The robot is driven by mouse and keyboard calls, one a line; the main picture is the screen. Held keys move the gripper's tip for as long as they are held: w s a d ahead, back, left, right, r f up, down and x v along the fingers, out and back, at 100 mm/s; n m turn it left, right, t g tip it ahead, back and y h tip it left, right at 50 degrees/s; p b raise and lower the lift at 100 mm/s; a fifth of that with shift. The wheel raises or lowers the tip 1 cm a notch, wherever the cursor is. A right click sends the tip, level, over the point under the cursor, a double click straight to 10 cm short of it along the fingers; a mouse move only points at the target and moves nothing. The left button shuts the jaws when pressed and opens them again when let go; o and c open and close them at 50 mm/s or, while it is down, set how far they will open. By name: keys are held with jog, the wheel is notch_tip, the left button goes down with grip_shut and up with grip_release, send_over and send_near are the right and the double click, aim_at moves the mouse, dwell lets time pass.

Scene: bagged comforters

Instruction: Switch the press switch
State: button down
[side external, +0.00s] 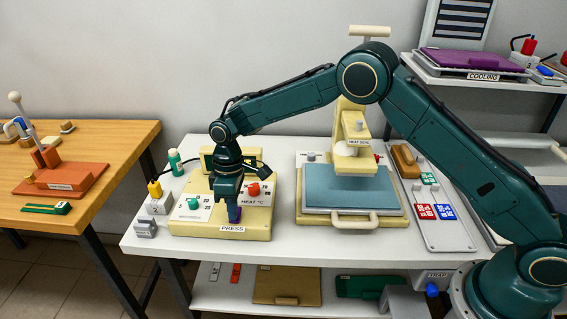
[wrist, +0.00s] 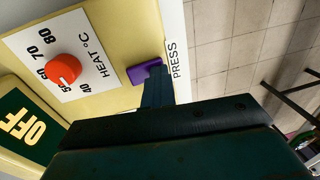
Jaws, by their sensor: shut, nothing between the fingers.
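The press switch (wrist: 145,70) is a purple rocker-like piece on the cream control box (wrist: 120,97), beside the PRESS label, in the wrist view. In the side view a bit of its purple (side external: 235,214) shows under my fingers, above the PRESS label. My gripper (side external: 233,206) is shut and empty, pointing down, with its tips at the switch. In the wrist view my fingertips (wrist: 156,82) overlap the switch's edge and hide part of it; I cannot tell whether they press on it. A green display (wrist: 25,125) on the box reads OFF.
A red HEAT °C knob (wrist: 63,69) and a green knob (side external: 193,203) are on the box near my gripper. The heat press (side external: 353,185) stands to the right. A yellow-topped block (side external: 156,195) and a green bottle (side external: 175,162) stand left of the box.

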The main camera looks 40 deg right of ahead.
jog(key=shift+s+d+f, duration=0.1)
jog(key=shift+f, duration=0.2)
jog(key=shift+w+d+r, duration=0.1)
jog(key=shift+w+r, duration=0.05)
jog(key=shift+r, duration=1.15)
jog(key=shift+w+d+r, duration=0.1)
jog(key=shift+w+r, duration=0.05)
jog(key=shift+r, duration=1.15)
notch_tip(320, 180, up, 12)
jog(key=w+d, duration=0.1)
jog(key=shift+f, duration=0.2)
jog(key=shift+w+r, duration=0.1)
